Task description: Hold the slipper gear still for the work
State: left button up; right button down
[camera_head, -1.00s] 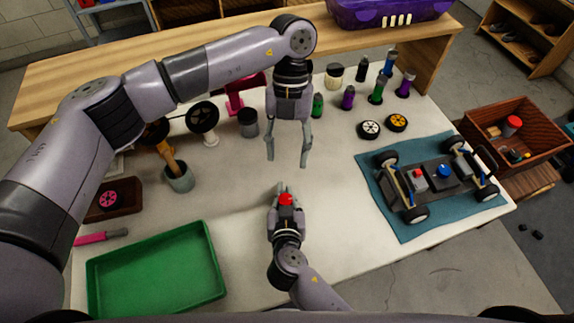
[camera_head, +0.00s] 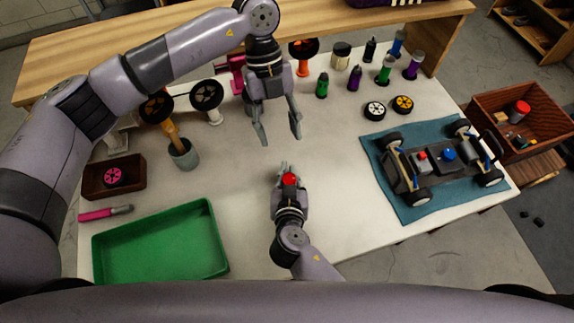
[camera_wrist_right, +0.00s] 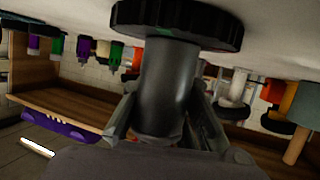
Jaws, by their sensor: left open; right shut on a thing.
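My right gripper (camera_head: 285,168) is low over the middle of the white table, its jaws closed around a dark part. In the right wrist view that part is a grey cylinder (camera_wrist_right: 168,75) between the fingers, with a wide black toothed disc (camera_wrist_right: 175,20) at its table end; it looks like the slipper gear. A red piece (camera_head: 289,179) shows at the right gripper in the head view; the disc is hidden there. My left gripper (camera_head: 278,138) is open and empty, above and beyond the right one. I cannot tell if the disc touches the table.
A green tray (camera_head: 160,245) lies front left. The car chassis (camera_head: 440,165) rests on a blue mat (camera_head: 415,209) at right. Several bottles, wheels and a grey cup (camera_head: 184,157) stand around. The table between tray and mat is largely clear.

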aim_at(288, 175)
pick_arm(q)
jog(key=x, duration=1.1)
jog(key=shift+f, duration=0.2)
jog(key=shift+c, duration=0.4)
grip_shut()
